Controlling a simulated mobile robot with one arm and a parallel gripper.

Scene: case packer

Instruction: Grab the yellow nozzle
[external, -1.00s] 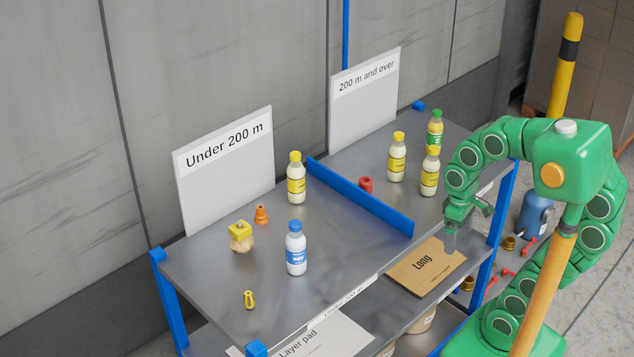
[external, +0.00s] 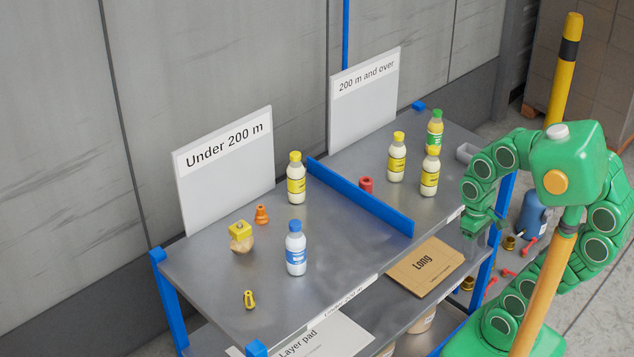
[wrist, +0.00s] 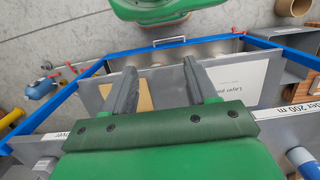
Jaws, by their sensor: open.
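The yellow nozzle (external: 249,299) stands near the front left of the table's Under 200 m side in the external view. It is small and tapered, with dark openings or marks. It is not seen in the wrist view. My gripper (external: 482,226) is at the table's right end, far to the right of the nozzle, by the cardboard marked Long. In the wrist view my gripper (wrist: 160,68) is open, its two grey fingers apart with nothing between them.
A blue-capped bottle (external: 296,248), a yellow block on a wooden piece (external: 240,238) and an orange nozzle (external: 261,214) stand behind the yellow nozzle. A blue divider (external: 360,197) crosses the table. A red nozzle (external: 366,184) and several bottles stand beyond it.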

